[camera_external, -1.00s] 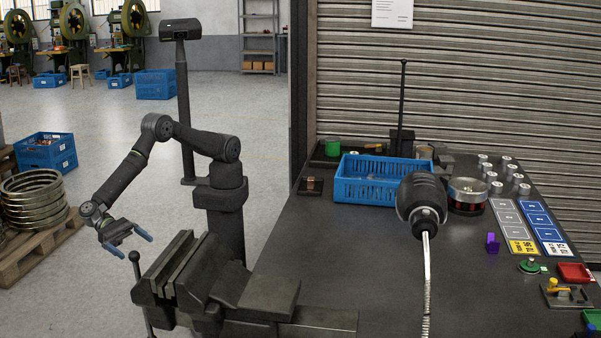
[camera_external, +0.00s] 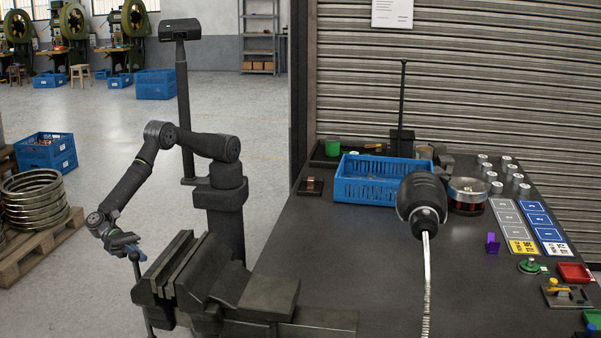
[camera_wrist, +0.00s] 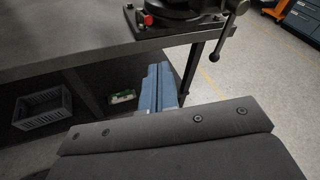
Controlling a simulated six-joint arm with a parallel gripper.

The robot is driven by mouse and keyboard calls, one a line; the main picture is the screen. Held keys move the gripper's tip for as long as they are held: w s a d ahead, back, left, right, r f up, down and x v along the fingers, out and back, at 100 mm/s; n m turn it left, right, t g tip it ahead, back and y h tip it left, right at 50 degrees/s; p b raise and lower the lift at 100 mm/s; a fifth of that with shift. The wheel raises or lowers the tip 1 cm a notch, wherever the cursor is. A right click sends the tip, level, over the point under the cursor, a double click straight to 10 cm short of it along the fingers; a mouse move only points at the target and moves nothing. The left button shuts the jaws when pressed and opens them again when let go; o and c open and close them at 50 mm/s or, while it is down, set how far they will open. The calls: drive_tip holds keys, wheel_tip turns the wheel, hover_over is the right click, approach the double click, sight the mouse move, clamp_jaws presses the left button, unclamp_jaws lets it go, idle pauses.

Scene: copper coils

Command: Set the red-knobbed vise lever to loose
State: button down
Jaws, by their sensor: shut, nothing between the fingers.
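The dark vise (camera_external: 215,285) is mounted at the near left edge of the workbench. Its base shows at the top of the wrist view (camera_wrist: 180,14), with a red knob (camera_wrist: 148,20) low on its left side. The red knob is not visible in the external view. The long screw handle (camera_external: 137,270) hangs at the vise's left end; it also shows in the wrist view (camera_wrist: 224,40). My gripper (camera_external: 131,247) is beside the handle's top ball, left of the vise. Its blue fingers (camera_wrist: 159,68) are together and empty, apart from the red knob.
The workbench (camera_external: 330,260) carries a blue crate (camera_external: 372,192) and a dark lamp-like object (camera_external: 422,200) right of the vise. In the wrist view, a bench leg (camera_wrist: 194,70) and a grey crate (camera_wrist: 42,108) are below the bench top.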

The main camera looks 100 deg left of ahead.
drive_tip(key=w+d+f+n+h, duration=0.1)
drive_tip(key=w+d+f+n, duration=0.2)
drive_tip(key=w, duration=0.5)
drive_tip(key=w+d+f+n+h, duration=0.1)
drive_tip(key=w+d+f+n, duration=0.3)
drive_tip(key=w+n, duration=0.3)
drive_tip(key=shift+w+d+f+n+h, duration=0.25)
drive_tip(key=shift+w+d+n+h, duration=0.2)
drive_tip(key=shift+w, duration=0.2)
drive_tip(key=shift+w+d, duration=0.1)
drive_tip(key=w+d, duration=0.1)
drive_tip(key=w, duration=0.8)
drive_tip(key=shift+r, duration=0.1)
